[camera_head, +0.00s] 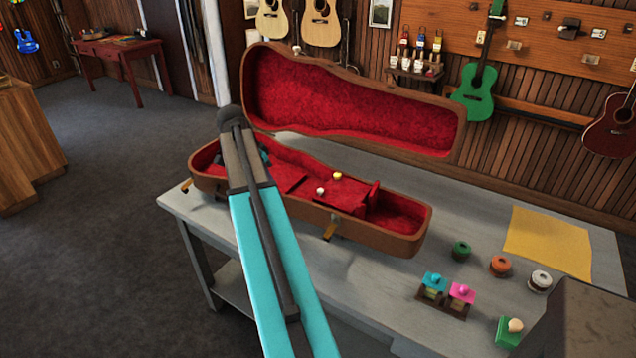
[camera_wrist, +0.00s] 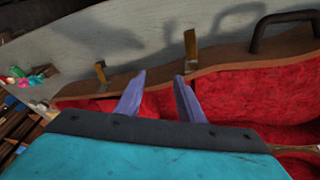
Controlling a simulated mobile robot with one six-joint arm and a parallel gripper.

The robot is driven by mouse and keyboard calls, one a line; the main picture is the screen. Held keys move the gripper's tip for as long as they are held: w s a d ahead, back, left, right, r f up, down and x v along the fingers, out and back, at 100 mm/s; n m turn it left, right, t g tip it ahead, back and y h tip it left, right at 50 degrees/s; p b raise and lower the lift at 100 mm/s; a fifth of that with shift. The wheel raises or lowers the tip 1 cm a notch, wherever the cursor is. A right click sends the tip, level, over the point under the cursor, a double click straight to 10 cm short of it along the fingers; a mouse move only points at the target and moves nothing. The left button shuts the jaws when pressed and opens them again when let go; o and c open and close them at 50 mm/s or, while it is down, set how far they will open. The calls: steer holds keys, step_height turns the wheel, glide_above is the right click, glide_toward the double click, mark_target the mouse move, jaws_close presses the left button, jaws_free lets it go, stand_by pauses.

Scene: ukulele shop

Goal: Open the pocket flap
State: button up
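The ukulele case (camera_head: 400,238) lies open on the bench, its red-lined lid (camera_head: 350,100) raised at the back. Inside the base, a flat red panel (camera_head: 344,199) that looks like the pocket flap lies level, with a white knob (camera_head: 320,191) and a yellow knob (camera_head: 337,176) on it. A small red divider (camera_head: 374,195) stands to its right. My arm hides part of the case's left half. In the wrist view my gripper (camera_wrist: 160,80) is open and empty, its two purple fingers over the red lining (camera_wrist: 250,90) near the case wall. The flap cannot be made out there.
Brass latches (camera_wrist: 101,72) (camera_wrist: 190,48) and a dark handle (camera_wrist: 285,25) stick out from the case's front wall. Right of the case are a yellow cloth (camera_head: 548,242), several small spools (camera_head: 501,265) and a small rack (camera_head: 443,297) with cyan and pink pieces. The raised lid bounds the back.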

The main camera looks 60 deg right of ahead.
mark_target(320, 189)
steer(key=s+d+r+m, duration=0.4)
steer(key=s+d+r, duration=0.2)
steer(key=r, duration=0.5)
steer(key=shift+s+d+m+g, duration=0.2)
steer(key=shift+d+m+g, duration=0.15)
steer(key=shift+d, duration=0.2)
steer(key=shift+f, duration=0.15)
steer(key=shift+p+x, duration=1.95)
steer(key=shift+x, duration=4.85)
steer(key=shift+w+d, duration=0.1)
steer(key=shift+w, duration=0.05)
steer(key=shift+c, duration=0.3)
jaws_close()
steer(key=shift+d, duration=0.15)
